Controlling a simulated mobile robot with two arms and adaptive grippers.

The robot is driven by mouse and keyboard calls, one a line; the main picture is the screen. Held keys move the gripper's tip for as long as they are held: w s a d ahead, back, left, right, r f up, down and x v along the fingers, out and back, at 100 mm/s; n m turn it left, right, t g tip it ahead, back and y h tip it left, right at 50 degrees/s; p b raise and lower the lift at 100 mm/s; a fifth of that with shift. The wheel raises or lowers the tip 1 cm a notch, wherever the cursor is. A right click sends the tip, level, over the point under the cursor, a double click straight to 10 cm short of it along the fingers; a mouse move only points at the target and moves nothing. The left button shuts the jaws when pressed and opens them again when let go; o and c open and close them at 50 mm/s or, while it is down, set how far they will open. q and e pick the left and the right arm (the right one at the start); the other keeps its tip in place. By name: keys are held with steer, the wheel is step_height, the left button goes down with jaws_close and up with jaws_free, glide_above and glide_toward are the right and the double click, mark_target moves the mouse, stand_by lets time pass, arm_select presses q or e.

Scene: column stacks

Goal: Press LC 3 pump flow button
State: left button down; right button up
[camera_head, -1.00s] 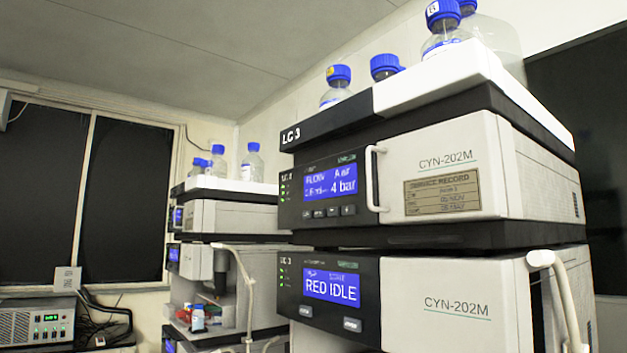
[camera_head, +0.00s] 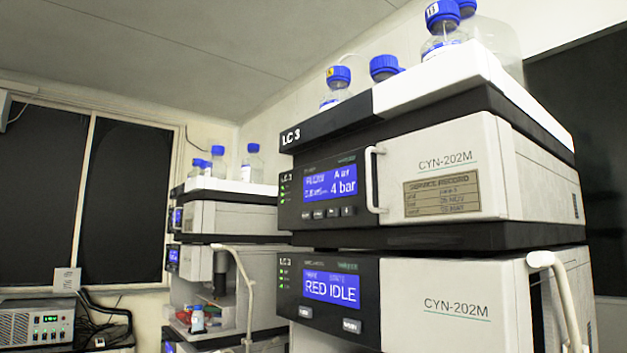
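The LC 3 stack (camera_head: 440,160) stands close at the right, with "LC 3" on its black top edge. Its upper module has a dark control panel (camera_head: 320,222) with a blue screen (camera_head: 330,183) reading a flow value and "4 bar". Neither of my grippers is in view.
Blue-capped bottles (camera_head: 384,68) stand on top of the LC 3 stack. A white handle (camera_head: 374,180) sticks out beside the upper panel. A second stack (camera_head: 225,215) stands farther back left. A grey box with a display (camera_head: 38,322) is at the lower left.

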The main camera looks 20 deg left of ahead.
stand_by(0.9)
